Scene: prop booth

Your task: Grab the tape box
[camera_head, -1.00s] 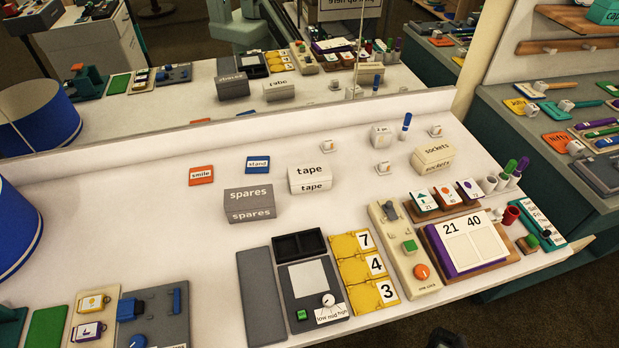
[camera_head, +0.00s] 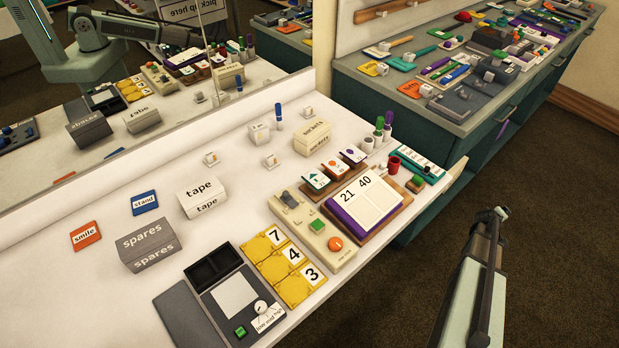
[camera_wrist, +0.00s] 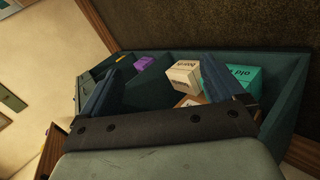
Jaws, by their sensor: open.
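The tape box (camera_head: 203,197) is a cream box with "tape" on its top and front faces. It stands on the white table, right of the grey spares box (camera_head: 148,246) and near the back mirror. In the head view a part of my arm stands at the right, beyond the table's right end and far from the tape box.
Blue stand (camera_head: 145,202) and orange smile (camera_head: 86,235) cards lie near the tape box. A sockets box (camera_head: 312,138) stands farther right. Panels and card racks fill the table's front. The green container holds a cream box (camera_wrist: 184,74), a teal box (camera_wrist: 240,76) and a purple item (camera_wrist: 143,63).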

